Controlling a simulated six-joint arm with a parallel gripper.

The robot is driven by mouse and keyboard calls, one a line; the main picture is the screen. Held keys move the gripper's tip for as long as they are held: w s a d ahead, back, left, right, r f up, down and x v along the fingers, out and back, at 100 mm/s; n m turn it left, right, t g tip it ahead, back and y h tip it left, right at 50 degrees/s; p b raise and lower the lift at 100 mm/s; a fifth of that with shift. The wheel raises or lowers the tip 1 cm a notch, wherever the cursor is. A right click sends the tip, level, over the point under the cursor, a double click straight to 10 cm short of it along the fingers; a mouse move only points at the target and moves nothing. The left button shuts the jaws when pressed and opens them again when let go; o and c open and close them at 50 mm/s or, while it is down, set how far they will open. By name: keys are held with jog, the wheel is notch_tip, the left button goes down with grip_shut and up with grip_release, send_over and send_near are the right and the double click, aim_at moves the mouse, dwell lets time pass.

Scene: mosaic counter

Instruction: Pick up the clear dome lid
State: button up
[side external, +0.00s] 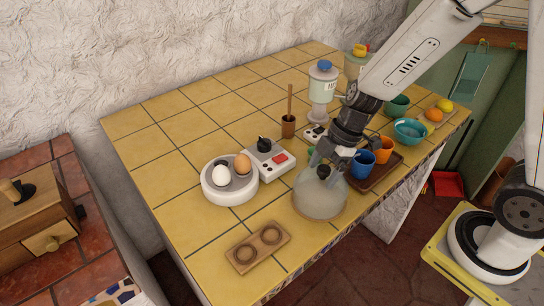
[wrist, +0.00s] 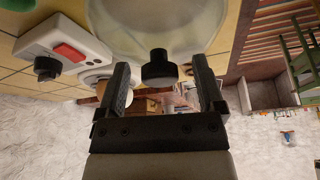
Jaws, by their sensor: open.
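The clear dome lid (side external: 318,201) sits on the yellow tiled counter near its front edge, with a black knob on top. In the wrist view the dome (wrist: 150,25) fills the top middle, and its black knob (wrist: 159,68) shows between the two fingers. My gripper (side external: 333,168) is right above the dome, close to the knob. In the wrist view my gripper (wrist: 163,90) is open, with a finger on each side of the knob and gaps between. I cannot tell how deep the fingers reach around the knob.
A round white holder (side external: 230,198) with a white and a brown egg stands left of the dome. A white device with a red button (side external: 270,163) is behind it. A brown tray (side external: 377,178) with blue and orange cups is close on the right. A wooden two-hole block (side external: 258,260) lies in front left.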

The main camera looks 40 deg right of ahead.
grip_shut()
jog(key=shift+r, duration=0.2)
jog(key=shift+r, duration=4.85)
jog(key=w+a+r, duration=0.2)
jog(key=w+a, duration=1.1)
jog(key=w, duration=0.4)
jog(key=shift+w+a+r, duration=0.15)
jog(key=shift+w+a, duration=0.1)
jog(key=shift+a, duration=0.05)
